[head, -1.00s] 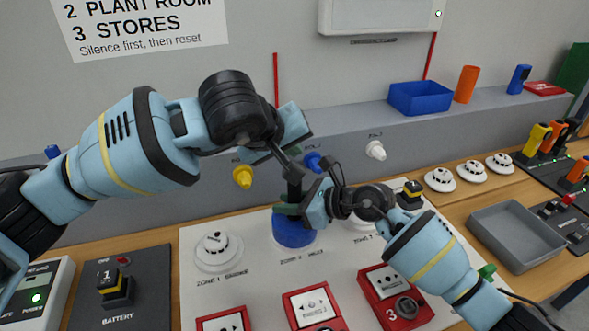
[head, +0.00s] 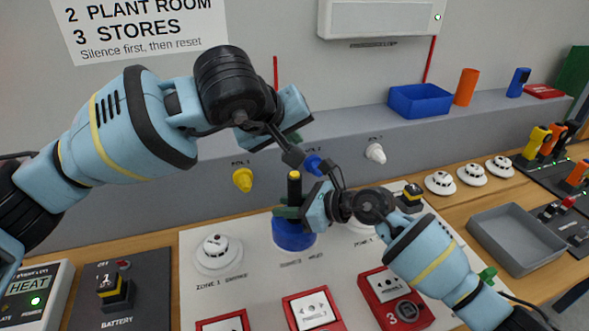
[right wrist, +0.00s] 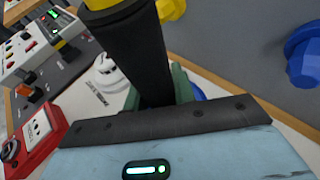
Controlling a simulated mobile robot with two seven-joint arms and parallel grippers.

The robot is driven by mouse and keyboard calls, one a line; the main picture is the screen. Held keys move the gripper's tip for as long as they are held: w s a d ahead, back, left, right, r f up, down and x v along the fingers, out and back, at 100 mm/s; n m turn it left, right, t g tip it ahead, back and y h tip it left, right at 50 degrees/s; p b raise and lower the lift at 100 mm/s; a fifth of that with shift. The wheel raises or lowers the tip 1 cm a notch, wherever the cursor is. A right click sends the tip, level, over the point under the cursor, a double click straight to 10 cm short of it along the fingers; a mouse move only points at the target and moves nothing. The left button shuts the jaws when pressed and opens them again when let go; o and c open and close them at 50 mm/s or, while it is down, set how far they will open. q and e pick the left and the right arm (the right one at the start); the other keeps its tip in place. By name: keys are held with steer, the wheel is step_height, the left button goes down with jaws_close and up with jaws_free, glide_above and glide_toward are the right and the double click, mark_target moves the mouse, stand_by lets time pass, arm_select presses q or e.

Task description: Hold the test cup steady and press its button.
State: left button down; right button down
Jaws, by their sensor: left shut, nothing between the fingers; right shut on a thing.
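The test cup is a blue cup (head: 293,236) with an upright black handle (head: 294,190) and a yellow top (head: 294,175). It stands over the zone 2 place on the white board. My right gripper (head: 291,210) is shut on the handle just above the blue part. In the right wrist view the black handle (right wrist: 150,60) rises between the green fingers, with a little blue of the cup (right wrist: 198,93) behind. My left gripper (head: 293,157) is shut and empty, its tip a little above the yellow top and apart from it.
The white board (head: 235,285) also carries a zone 1 detector (head: 214,250) and red call points (head: 311,309). A panel (head: 30,292) at the left reads HEAT with a green light. A grey tray (head: 515,238) stands right. A yellow knob (head: 242,180) is on the wall behind.

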steer(key=c, duration=1.1)
jaws_free()
steer(key=v, duration=1.2)
steer(key=shift+f, duration=0.1)
